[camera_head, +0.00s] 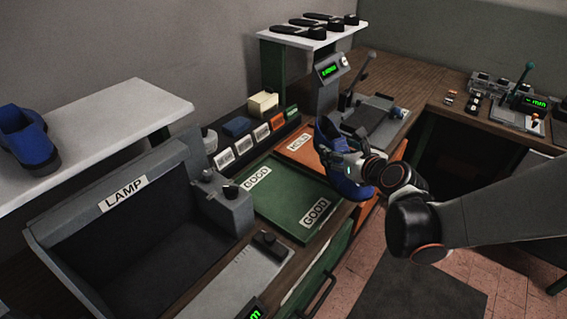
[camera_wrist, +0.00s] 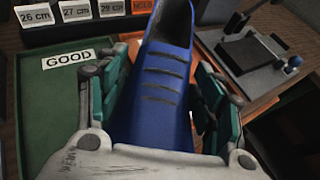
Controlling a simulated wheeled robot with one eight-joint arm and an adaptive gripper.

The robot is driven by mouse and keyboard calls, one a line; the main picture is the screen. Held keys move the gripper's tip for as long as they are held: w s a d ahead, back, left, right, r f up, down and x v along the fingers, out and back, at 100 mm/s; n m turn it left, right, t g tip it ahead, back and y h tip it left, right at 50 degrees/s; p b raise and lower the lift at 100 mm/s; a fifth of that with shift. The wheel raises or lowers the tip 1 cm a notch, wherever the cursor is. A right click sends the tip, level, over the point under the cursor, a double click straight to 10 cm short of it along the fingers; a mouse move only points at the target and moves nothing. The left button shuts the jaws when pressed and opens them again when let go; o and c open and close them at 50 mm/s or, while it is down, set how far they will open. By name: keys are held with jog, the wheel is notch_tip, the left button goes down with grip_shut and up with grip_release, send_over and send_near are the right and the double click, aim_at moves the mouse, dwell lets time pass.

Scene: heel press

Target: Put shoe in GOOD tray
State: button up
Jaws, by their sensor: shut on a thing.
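A blue shoe (camera_head: 347,186) is held in my gripper (camera_head: 345,160) in the head view, over the right side of the green GOOD tray and the orange HOLD tray. In the wrist view the blue shoe (camera_wrist: 150,110) lies between the two green-padded fingers of my gripper (camera_wrist: 158,105), which are shut on it. The green GOOD tray (camera_head: 278,197) lies flat with two GOOD labels and shows no shoe in it. Part of the GOOD tray (camera_wrist: 55,100) shows at the left in the wrist view. My gripper hides part of the shoe.
The orange HOLD tray (camera_head: 297,145) is behind the GOOD tray. A grey LAMP box (camera_head: 125,225) stands to the left. Another blue shoe (camera_head: 27,140) sits on a white shelf (camera_head: 110,120). A press device (camera_head: 375,120) and size-labelled bins (camera_head: 243,143) stand at the back.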

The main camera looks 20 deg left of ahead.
jog(key=s+a+f+n+g+y+b, duration=0.1)
jog(key=s+a+f, duration=0.1)
jog(key=a, duration=0.5)
jog(key=s+a+f+n+g+y, duration=0.1)
jog(key=s+a, duration=0.1)
jog(key=a, duration=0.6)
jog(key=shift+w+d+f+b, duration=0.1)
jog(key=shift+f+b, duration=1.15)
jog(key=shift+f, duration=0.45)
jog(key=shift+w+d+f+b, duration=0.1)
jog(key=shift+f+b, duration=1.1)
jog(key=shift+f, duration=0.45)
jog(key=shift+f+b, duration=0.5)
jog(key=o, duration=1.6)
jog(key=shift+s, duration=0.1)
jog(key=shift+v, duration=3.8)
